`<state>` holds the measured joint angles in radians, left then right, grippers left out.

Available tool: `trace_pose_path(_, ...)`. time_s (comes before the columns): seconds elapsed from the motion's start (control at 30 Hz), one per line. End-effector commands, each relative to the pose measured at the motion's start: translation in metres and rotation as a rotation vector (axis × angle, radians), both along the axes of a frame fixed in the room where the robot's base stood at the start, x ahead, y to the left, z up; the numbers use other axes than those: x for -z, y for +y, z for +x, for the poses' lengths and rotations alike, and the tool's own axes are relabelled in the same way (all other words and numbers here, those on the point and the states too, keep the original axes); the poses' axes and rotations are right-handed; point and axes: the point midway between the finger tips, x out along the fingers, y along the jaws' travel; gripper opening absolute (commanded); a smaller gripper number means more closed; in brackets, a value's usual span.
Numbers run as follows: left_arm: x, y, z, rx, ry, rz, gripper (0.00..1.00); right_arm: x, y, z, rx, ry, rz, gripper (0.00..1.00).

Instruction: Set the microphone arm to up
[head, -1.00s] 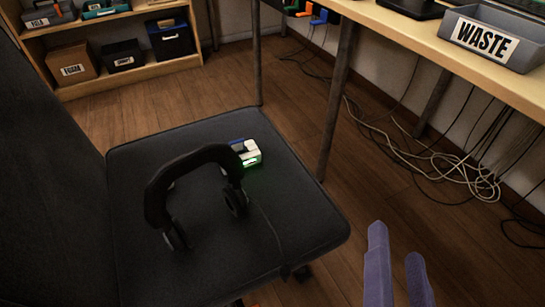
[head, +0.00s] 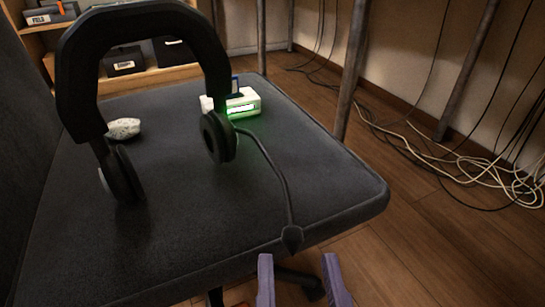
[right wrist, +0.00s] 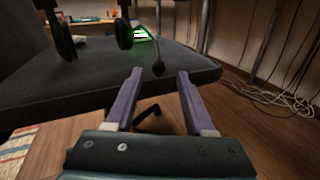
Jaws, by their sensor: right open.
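A black headset (head: 150,50) stands on the dark chair seat (head: 190,195), its band up and its two ear cups down. Its thin microphone arm (head: 270,165) runs from the right ear cup down and forward to a dark tip (head: 291,237) at the seat's front edge. The microphone tip also shows in the right wrist view (right wrist: 158,69), above and between the fingers. My right gripper (head: 300,275) is open and empty, just in front of the seat edge and below the microphone tip, apart from it. My left gripper is not in view.
A white box with a green glow (head: 240,103) sits behind the right ear cup. A pale speckled lump (head: 123,129) lies behind the left one. Table legs (head: 352,70) and loose cables (head: 480,175) are at the right. Open floor (head: 440,240) lies right of the chair.

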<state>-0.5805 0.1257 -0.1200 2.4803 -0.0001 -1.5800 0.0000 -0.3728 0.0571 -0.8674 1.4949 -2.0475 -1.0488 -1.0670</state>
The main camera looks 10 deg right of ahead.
Motion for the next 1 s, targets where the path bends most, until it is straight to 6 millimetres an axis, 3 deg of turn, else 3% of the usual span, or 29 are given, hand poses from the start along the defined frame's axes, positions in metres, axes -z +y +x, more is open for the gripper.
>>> trace_pose_path(0.1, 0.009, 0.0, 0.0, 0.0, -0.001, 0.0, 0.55, 0.002, -0.002, 0.023, 0.002, -0.004, 0.003, 0.54)
trace_pose_path(0.3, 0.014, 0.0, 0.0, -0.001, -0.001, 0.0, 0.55, 0.001, -0.004, 0.046, 0.002, -0.001, 0.001, 0.54)
trace_pose_path(0.63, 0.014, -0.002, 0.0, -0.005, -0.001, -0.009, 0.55, 0.0, -0.004, 0.051, 0.001, 0.001, 0.002, 0.54)
trace_pose_path(1.0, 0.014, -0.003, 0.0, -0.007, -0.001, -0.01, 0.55, 0.0, -0.004, 0.051, 0.001, 0.001, 0.001, 0.13)
